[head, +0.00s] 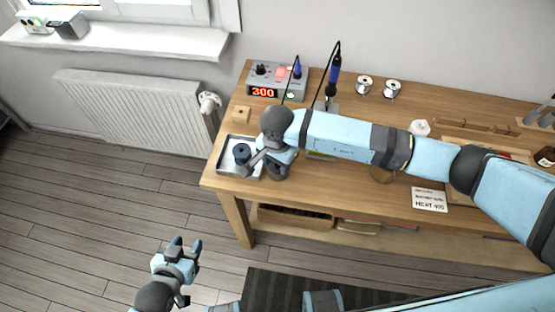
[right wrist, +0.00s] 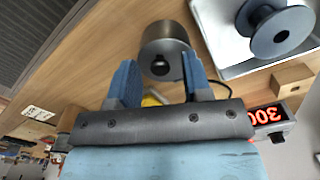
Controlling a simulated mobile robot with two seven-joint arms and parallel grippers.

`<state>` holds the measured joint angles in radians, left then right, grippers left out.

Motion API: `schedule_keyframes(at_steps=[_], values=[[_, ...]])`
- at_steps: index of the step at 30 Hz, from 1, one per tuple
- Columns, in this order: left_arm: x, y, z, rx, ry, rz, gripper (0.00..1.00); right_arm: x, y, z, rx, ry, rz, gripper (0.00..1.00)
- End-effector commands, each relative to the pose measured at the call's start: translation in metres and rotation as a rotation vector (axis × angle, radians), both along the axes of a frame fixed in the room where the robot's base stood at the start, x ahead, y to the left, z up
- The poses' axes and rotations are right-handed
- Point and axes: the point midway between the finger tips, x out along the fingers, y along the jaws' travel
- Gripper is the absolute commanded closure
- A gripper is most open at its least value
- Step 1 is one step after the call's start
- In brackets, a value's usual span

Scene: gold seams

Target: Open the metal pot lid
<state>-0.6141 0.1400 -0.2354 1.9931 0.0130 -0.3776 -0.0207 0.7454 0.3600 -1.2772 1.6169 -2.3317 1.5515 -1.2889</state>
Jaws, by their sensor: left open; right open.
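The metal pot (right wrist: 165,45) is a dark grey cylinder in the right wrist view, with a small dark round knob on the end facing the camera. The lid's seam cannot be made out. My right gripper (right wrist: 160,85) is open and empty, its two blue fingers on either side of the knob in the picture. Whether they touch the pot cannot be told. In the head view the pot (head: 281,171) is partly hidden by my right arm and hand, just right of the metal tray. My left gripper (head: 186,243) is open and empty over the floor, left of the bench.
A metal tray (head: 226,164) holding a dark blue spool (head: 242,152) stands beside the pot. A soldering station (head: 277,80) reading 300 and two solder spools stand at the back. A wooden block (head: 241,113) lies behind the tray. My right arm crosses above the bench (head: 350,195).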

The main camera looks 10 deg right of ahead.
Motion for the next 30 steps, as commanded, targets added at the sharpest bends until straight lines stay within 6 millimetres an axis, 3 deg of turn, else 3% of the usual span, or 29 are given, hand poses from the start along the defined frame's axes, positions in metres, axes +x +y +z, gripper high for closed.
schedule_keyframes(at_steps=[10, 15, 16, 30], values=[[0.0, 0.0, 0.0, 0.0, 0.0, 0.0, 0.55, 0.0, 0.0, -0.004, 0.0, 0.0, 0.0, 0.57], [0.0, 0.0, 0.0, 0.0, 0.0, 0.0, 0.55, 0.0, 0.0, -0.004, 0.0, 0.0, 0.0, 0.96], [0.0, 0.0, 0.0, 0.0, 0.0, 0.0, 0.55, 0.0, 0.0, -0.004, 0.0, 0.0, 0.0, 1.0], [0.0, 0.0, -0.016, -0.001, -0.001, 0.001, 0.55, 0.005, -0.002, -0.001, 0.033, 0.099, -0.002, 1.0]])
